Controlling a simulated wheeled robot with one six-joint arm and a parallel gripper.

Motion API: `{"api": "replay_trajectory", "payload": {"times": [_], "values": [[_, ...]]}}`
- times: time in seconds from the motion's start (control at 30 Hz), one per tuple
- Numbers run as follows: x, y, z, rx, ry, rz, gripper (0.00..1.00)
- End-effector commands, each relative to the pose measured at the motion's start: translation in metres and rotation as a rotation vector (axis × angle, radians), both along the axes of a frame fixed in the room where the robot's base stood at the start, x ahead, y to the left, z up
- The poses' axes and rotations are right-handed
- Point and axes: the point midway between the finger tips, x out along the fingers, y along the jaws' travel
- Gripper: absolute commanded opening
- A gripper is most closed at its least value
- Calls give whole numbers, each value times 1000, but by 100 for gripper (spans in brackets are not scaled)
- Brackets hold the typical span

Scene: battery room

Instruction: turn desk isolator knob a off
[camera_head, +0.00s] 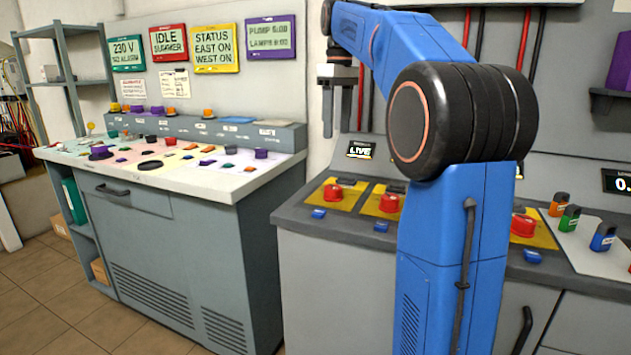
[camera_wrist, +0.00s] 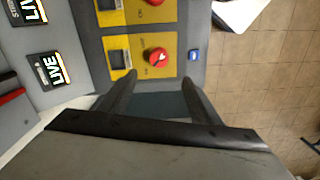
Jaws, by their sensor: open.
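Red isolator knobs sit on yellow plates on the grey desk: a left one (camera_head: 333,192), a middle one (camera_head: 389,203) and a right one (camera_head: 523,225) past my arm. Their letters are too small to read, so I cannot tell which is knob a. My gripper (camera_head: 338,132) hangs pointing down, above and behind the left knob, touching nothing. In the wrist view my gripper (camera_wrist: 160,80) is open and empty, its fingers apart. A red knob (camera_wrist: 158,55) with a pale mark shows just beyond the fingertips, and another (camera_wrist: 155,2) at the top edge.
A display reading LIVE (camera_head: 359,150) stands behind the left knob. Blue tags (camera_head: 319,213) lie in front of the plates. Orange, green and blue knobs (camera_head: 570,219) are at right. A second console (camera_head: 240,185) with many buttons stands at left. The tiled floor (camera_head: 50,300) is clear.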

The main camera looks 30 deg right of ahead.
Motion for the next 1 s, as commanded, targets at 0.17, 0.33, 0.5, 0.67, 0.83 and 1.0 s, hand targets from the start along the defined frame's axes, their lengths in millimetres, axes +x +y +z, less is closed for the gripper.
{"api": "replay_trajectory", "payload": {"times": [0.17, 0.33, 0.5, 0.67, 0.83, 1.0], "values": [[2, -3, -4, 2, 5, 5, 58], [1, -2, -25, 2, 5, 5, 58], [1, -1, -56, 2, 5, 5, 58], [1, 0, -84, 2, 5, 5, 58], [0, 1, -114, 3, 6, 4, 58], [0, 1, -142, 3, 6, 4, 58]]}}
